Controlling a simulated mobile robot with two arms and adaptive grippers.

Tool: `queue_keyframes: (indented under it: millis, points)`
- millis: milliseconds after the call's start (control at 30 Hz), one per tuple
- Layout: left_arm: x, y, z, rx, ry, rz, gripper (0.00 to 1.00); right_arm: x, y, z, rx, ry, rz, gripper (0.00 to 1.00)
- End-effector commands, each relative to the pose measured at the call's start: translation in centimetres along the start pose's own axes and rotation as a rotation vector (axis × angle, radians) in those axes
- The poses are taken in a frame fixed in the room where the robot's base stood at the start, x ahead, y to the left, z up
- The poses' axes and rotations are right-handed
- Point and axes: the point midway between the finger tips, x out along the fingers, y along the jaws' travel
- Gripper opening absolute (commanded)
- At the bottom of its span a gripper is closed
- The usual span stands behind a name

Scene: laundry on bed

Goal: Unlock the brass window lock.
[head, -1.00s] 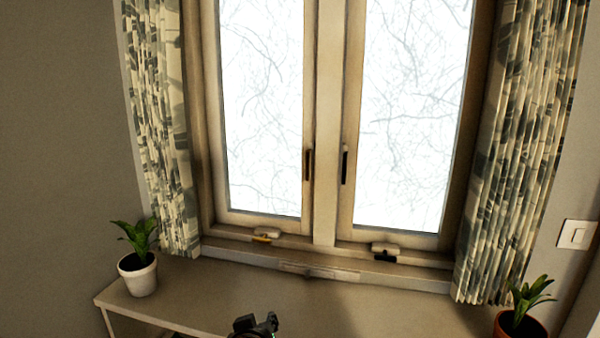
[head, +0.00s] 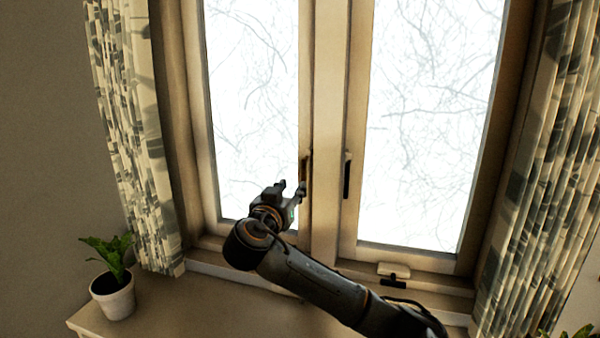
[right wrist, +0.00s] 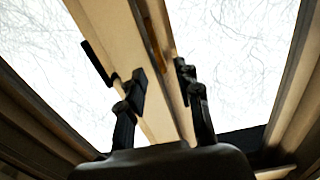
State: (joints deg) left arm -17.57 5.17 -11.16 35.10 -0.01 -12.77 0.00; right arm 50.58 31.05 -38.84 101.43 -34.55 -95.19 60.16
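The brass window lock (head: 306,168) is a slim brownish upright handle on the inner edge of the left window sash. It also shows in the right wrist view (right wrist: 155,38), beyond the gap between my fingers. My right gripper (head: 290,188) is open and empty, just left of and slightly below the lock's lower end in the head view. It looks close, but contact cannot be told. Its two fingers also show in the right wrist view (right wrist: 160,84). My left gripper is not in view.
A black handle (head: 347,176) stands upright on the right sash, and it also shows in the right wrist view (right wrist: 97,63). A black fitting (head: 393,280) sits on the right sill. A potted plant (head: 113,292) stands at left. Curtains (head: 135,140) hang at both sides.

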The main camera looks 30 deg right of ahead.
Motion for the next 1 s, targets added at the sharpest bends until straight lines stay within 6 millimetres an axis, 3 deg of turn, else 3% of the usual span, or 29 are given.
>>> queue_keyframes:
  millis: [200,400,567,800,967,1000]
  points:
    - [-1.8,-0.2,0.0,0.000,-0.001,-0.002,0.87,4.6,0.1,-0.4,-0.003,0.001,0.003,0.34]
    - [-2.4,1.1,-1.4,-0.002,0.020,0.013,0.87,7.0,0.0,-0.1,-0.002,0.000,0.000,0.34]
    - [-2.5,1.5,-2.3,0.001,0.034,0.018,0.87,7.6,0.0,0.0,-0.002,0.000,0.000,0.34]
    - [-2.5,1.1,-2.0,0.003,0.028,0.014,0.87,7.6,0.0,0.0,-0.001,0.000,-0.001,0.34]
    - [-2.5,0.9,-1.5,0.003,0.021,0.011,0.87,7.6,0.0,0.0,-0.001,0.000,-0.001,0.01]
    - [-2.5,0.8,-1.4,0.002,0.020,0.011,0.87,7.6,0.0,0.0,-0.001,0.000,-0.001,0.00]
